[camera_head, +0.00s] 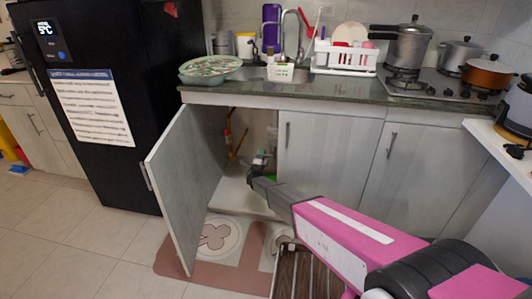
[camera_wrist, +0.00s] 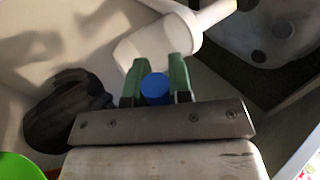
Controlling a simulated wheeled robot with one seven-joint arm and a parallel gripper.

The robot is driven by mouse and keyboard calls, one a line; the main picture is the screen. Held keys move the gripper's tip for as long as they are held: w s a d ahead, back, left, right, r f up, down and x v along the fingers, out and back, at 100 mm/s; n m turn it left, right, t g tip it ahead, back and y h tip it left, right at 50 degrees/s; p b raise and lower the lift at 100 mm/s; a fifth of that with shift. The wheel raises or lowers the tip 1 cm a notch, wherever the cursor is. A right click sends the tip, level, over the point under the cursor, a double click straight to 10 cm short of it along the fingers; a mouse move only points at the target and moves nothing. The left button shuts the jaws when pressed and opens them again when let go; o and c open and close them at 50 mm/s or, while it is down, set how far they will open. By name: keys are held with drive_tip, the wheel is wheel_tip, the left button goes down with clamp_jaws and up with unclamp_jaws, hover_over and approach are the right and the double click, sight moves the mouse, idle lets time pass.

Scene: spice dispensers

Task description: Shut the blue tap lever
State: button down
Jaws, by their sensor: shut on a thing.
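The blue tap lever (camera_wrist: 154,88) shows in the wrist view as a rounded blue end between the two green fingers of my gripper (camera_wrist: 155,75). The fingers are shut on it, one on each side. The rest of the lever and the tap body are hidden behind the gripper. In the head view my pink arm reaches into the open cabinet under the sink; the lever cannot be made out there.
The cabinet door (camera_head: 187,185) stands open left of my arm; a closed door (camera_head: 328,150) is on the right. In the wrist view a white pipe fitting (camera_wrist: 165,38) lies just beyond the fingers, with a dark object (camera_wrist: 68,105) and a green object (camera_wrist: 18,167) at left.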

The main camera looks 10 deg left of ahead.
drive_tip(key=shift+f+n+y, duration=0.25)
drive_tip(key=shift+n+y, duration=0.15)
drive_tip(key=shift+n, duration=0.3)
drive_tip(key=c, duration=1)
unclamp_jaws()
drive_tip(key=shift+c, duration=0.2)
drive_tip(key=shift+s, duration=0.1)
drive_tip(key=shift+s+a+f, duration=0.1)
drive_tip(key=shift+s+f, duration=0.2)
drive_tip(key=shift+s, duration=0.15)
drive_tip(key=v, duration=0.9)
drive_tip(key=shift+s+f, duration=0.2)
